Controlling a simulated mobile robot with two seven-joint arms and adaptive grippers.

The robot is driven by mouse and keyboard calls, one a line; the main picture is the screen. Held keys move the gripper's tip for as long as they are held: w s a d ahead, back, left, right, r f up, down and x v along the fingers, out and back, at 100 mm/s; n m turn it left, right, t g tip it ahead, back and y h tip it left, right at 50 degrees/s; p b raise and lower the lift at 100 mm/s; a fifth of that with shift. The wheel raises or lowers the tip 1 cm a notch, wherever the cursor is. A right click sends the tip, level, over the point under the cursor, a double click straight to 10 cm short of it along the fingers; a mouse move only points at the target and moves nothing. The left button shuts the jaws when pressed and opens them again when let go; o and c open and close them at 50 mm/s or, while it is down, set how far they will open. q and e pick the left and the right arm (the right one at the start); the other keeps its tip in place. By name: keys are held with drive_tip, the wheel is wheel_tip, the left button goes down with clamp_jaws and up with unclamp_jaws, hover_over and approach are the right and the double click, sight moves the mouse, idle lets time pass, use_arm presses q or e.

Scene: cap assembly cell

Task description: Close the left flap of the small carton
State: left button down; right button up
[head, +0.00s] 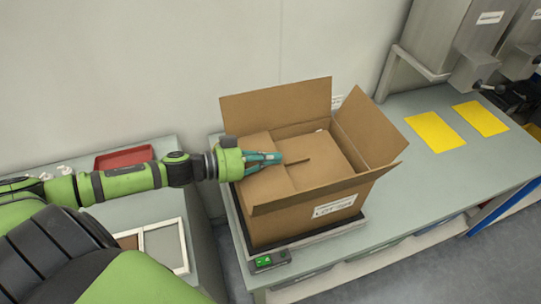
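The carton (285,226) is a brown cardboard box with a white label on its front, standing on the table. Its left flap (256,184) appears folded inward, lying over the left part of the opening. The back flap (278,105) and the right flap (372,130) stand up, tilted outward. The front flap (325,192) is a narrow band at the front rim. My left gripper (280,158) is over the left flap, its teal fingers together with nothing between them. I cannot tell whether they touch the cardboard. My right gripper is out of view.
The carton stands on a dark-edged plate with a small green-lit display (266,262) at its front corner. Two yellow mats (434,131) lie on the table (415,190) at right, which has free room. A red tray (124,157) sits on the left table.

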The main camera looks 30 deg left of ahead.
sight(249, 164)
use_arm(q)
drive_tip(key=shift+s+d+f, duration=0.1)
drive_tip(key=shift+s+f, duration=0.1)
drive_tip(key=shift+f, duration=0.45)
drive_tip(key=shift+s+a+f, duration=0.1)
drive_tip(key=shift+s+a, duration=0.05)
drive_tip(key=shift+a, duration=0.05)
drive_tip(key=shift+s+a, duration=0.1)
drive_tip(key=shift+a, duration=0.05)
drive_tip(key=v, duration=0.4)
drive_tip(key=shift+s+a+r, duration=0.1)
drive_tip(key=shift+a+r, duration=0.2)
drive_tip(key=shift+r, duration=0.1)
drive_tip(key=shift+s+a+r, duration=0.35)
drive_tip(key=shift+s+r, duration=0.05)
drive_tip(key=shift+s, duration=0.15)
drive_tip(key=shift+s+a+r, duration=0.25)
drive_tip(key=shift+s+a, duration=0.15)
